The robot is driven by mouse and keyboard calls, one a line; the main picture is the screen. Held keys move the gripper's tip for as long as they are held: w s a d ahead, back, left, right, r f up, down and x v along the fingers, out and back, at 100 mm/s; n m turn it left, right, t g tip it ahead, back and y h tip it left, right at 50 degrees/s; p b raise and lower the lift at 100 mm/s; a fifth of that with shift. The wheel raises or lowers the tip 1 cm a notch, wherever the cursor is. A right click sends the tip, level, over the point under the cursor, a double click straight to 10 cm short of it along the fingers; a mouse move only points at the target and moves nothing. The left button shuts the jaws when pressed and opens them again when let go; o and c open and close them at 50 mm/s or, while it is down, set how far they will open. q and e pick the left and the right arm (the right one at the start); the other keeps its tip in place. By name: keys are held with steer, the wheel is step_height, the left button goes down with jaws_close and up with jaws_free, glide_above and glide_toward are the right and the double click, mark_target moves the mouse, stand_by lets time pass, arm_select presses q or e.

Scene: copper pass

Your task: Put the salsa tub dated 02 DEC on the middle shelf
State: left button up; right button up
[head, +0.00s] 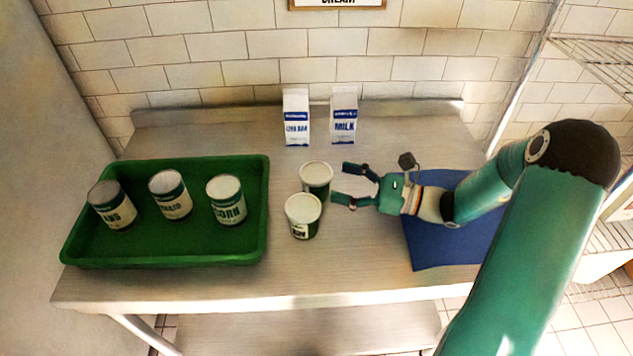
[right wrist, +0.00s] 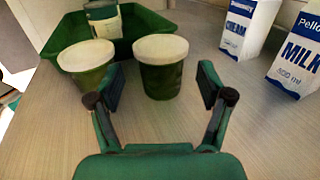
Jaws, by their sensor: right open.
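Two green tubs with white lids stand upright on the metal table in the head view. The far tub (head: 316,178) is just left of my right gripper (head: 341,183), and the near tub (head: 303,214) is in front of it. In the right wrist view, one tub (right wrist: 160,72) stands ahead between my open fingertips (right wrist: 160,88), and the other tub (right wrist: 88,70) stands to its left, outside the fingers. Nothing is held. I cannot read a date on either tub. My left gripper is not in view.
A green tray (head: 190,250) with three cans, including a corn can (head: 226,198), sits at the left. Two cartons, one of milk (head: 343,115), stand at the back. A blue mat (head: 430,243) lies under my right arm. A wire shelf rack (head: 600,60) stands at the right.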

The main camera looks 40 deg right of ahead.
mark_target(317, 173)
steer(key=shift+r+p+x, duration=0.1)
steer(key=shift+p+x, duration=0.1)
steer(key=shift+x, duration=1.45)
steer(key=shift+r+p+x, duration=0.15)
steer(key=shift+x, duration=1.45)
steer(key=c, duration=0.9)
steer(key=shift+c, duration=1)
steer(key=shift+r, duration=0.1)
